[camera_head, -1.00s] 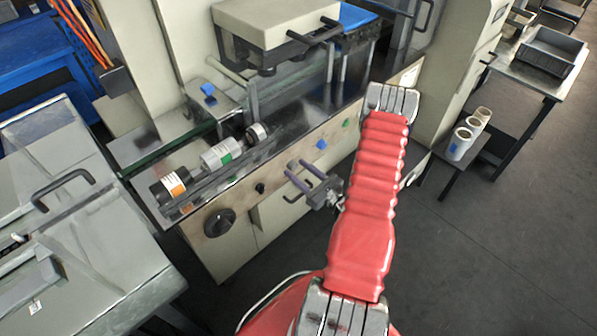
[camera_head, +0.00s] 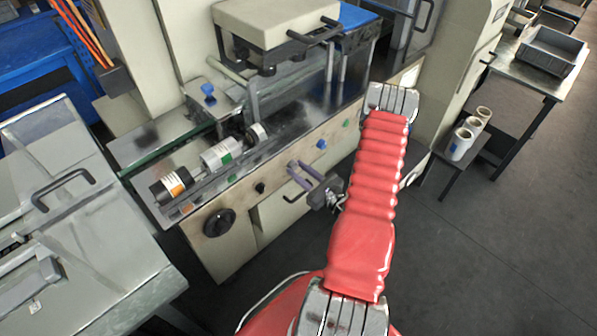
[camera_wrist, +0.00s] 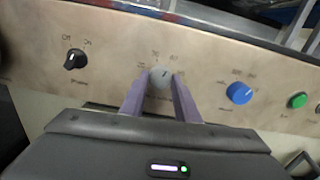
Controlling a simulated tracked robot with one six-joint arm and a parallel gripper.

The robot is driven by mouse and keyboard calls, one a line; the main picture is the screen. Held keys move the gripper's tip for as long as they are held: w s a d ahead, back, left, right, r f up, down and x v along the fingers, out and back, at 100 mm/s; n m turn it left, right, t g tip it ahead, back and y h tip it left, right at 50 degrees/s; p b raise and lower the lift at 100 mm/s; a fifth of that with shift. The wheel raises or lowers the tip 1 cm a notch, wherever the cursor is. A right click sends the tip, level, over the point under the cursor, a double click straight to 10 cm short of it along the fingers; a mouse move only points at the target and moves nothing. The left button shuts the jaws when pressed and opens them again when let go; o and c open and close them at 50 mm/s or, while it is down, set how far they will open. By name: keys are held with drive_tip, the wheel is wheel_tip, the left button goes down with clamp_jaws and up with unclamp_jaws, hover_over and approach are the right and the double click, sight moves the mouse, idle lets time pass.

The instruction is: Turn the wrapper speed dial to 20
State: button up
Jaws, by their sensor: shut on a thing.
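The wrapper's control panel (camera_wrist: 210,60) fills the upper part of the wrist view. A round grey dial (camera_wrist: 160,76) with small printed marks around it sits between my two purple fingers. My gripper (camera_wrist: 160,84) is shut on this dial, one finger on each side. The marks are too blurred to read surely, and so is the dial's exact setting. In the head view my gripper (camera_head: 305,172) is at the machine's front panel, and the dial is hidden there.
A black power knob (camera_wrist: 75,59) is left of the dial. A blue knob (camera_wrist: 239,93) and a green button (camera_wrist: 297,101) are to the right. A black handwheel (camera_head: 219,222) is lower left on the machine front. Open floor lies to the right.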

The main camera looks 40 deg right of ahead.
drive_tip(key=n, duration=1.5)
drive_tip(key=shift+a+n, duration=0.1)
drive_tip(key=shift+n, duration=2)
drive_tip(key=o, duration=1)
drive_tip(key=shift+o, duration=0.2)
drive_tip(key=shift+s+r, duration=0.1)
drive_tip(key=s, duration=1.3)
drive_tip(key=shift+s+d, duration=0.3)
drive_tip(key=shift+s, duration=0.05)
